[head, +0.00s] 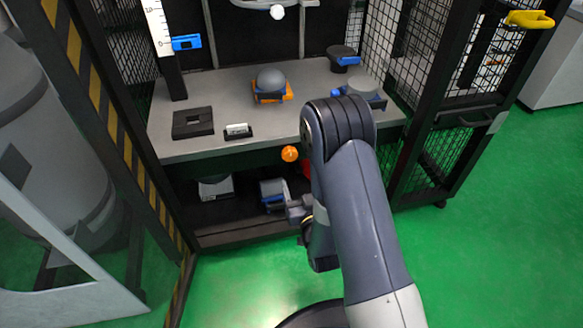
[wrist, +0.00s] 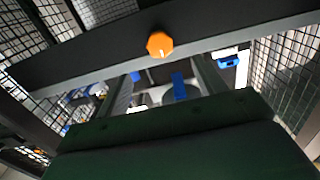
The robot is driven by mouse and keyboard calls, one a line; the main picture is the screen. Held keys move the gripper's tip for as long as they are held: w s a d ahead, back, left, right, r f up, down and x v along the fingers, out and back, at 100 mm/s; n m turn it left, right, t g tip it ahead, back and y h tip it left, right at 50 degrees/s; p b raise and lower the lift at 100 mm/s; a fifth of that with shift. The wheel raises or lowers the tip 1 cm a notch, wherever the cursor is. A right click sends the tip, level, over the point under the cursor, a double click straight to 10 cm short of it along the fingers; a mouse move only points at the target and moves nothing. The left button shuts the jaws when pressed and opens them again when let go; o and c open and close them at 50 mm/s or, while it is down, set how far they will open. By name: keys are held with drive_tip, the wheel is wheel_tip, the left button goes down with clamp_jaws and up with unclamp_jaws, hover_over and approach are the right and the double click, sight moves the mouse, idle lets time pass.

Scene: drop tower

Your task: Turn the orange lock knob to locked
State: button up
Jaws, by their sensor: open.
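The orange lock knob (head: 290,154) sits on the dark front rail under the edge of the worktop, just left of my arm. In the wrist view the orange knob (wrist: 160,44) is faceted, on a dark beam above the picture's middle, with a small pale mark at its lower edge. Nothing touches it there. My gripper (head: 296,211) shows only in part in the head view, below the knob and apart from it. It is open and empty; its fingers are small and partly hidden by my arm.
The grey worktop (head: 202,150) carries a black square block (head: 193,122), a small labelled holder (head: 238,131) and a grey dome (head: 271,80) on an orange base. A lower shelf (head: 232,229) holds grey and blue parts. Mesh panels (head: 386,40) flank the bench. Green floor is open in front.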

sight(291, 157)
drive_tip(key=b+x, duration=0.2)
drive_tip(key=x, duration=0.8)
drive_tip(key=shift+w, duration=0.1)
drive_tip(key=shift+c, duration=0.3)
drive_tip(key=c, duration=0.9)
